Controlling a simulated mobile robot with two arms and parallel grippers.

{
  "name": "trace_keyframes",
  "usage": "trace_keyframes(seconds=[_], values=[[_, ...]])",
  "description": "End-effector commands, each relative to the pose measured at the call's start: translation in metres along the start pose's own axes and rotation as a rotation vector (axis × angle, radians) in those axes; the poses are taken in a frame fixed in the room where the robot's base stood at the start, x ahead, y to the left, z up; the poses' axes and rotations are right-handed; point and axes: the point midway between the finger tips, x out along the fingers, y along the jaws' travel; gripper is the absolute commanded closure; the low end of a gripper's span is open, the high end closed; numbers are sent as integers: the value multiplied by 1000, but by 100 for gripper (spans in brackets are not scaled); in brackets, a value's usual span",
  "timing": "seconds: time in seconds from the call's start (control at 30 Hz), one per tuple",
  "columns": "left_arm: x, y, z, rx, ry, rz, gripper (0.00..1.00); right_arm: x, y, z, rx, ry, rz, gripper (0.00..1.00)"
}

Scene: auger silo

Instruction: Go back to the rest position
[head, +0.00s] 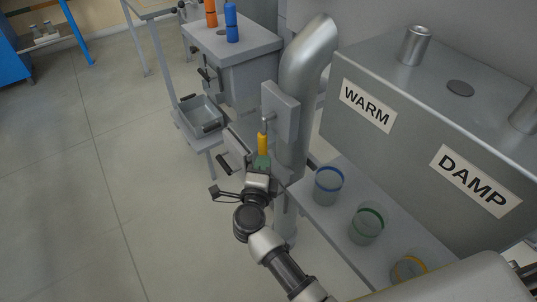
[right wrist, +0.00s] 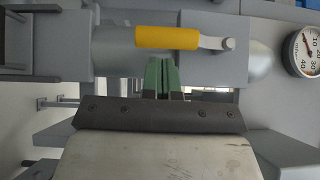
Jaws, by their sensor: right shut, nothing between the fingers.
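My right gripper (head: 262,164) is in the middle of the head view, with green fingertips. In the right wrist view its two green fingers (right wrist: 163,76) are side by side and shut, with nothing between them. A yellow handle (head: 262,144) on a metal lever is just beyond the fingertips, on a grey box (head: 283,112) fixed at a thick pipe. In the right wrist view the yellow handle (right wrist: 167,37) lies across, just above the fingertips. I cannot tell whether they touch. My left gripper is not in view.
A large grey housing labelled WARM (head: 367,105) and DAMP (head: 474,180) stands right, above a shelf with clear cups, one blue-rimmed (head: 328,186). A grey tray (head: 199,118) is left of the pipe (head: 309,55). A dial gauge (right wrist: 305,50) shows in the wrist view. The left floor is clear.

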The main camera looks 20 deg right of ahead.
Motion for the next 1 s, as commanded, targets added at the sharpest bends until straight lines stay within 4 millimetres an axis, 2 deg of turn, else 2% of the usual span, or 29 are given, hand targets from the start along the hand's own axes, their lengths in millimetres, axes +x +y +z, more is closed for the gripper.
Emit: trace_keyframes(seconds=[0.1, 0.23, 0.5, 0.57, 0.63, 0.67, 0.73, 0.83, 0.9, 0.97, 1.0], values=[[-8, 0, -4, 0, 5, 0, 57, -23, -1, 0, -1, -1, 4, 100], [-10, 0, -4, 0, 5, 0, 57, -40, 0, 0, -1, 0, 4, 100], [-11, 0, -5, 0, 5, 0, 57, -49, 1, 0, -5, -3, 1, 100], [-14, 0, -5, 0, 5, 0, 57, -49, 6, 1, -37, -18, -3, 100], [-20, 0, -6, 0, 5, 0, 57, -52, 19, 2, -126, -66, -10, 100], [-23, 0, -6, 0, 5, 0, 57, -54, 28, 2, -184, -99, -14, 100], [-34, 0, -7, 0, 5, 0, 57, -63, 61, 1, -365, -210, -13, 100], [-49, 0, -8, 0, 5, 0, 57, -91, 128, -10, -665, -432, 30, 100], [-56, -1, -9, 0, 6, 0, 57, -116, 173, -26, -843, -582, 82, 100], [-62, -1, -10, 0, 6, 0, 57, -139, 209, -44, -975, -703, 136, 100], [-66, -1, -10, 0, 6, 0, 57, -155, 231, -58, -1055, -781, 175, 100]])
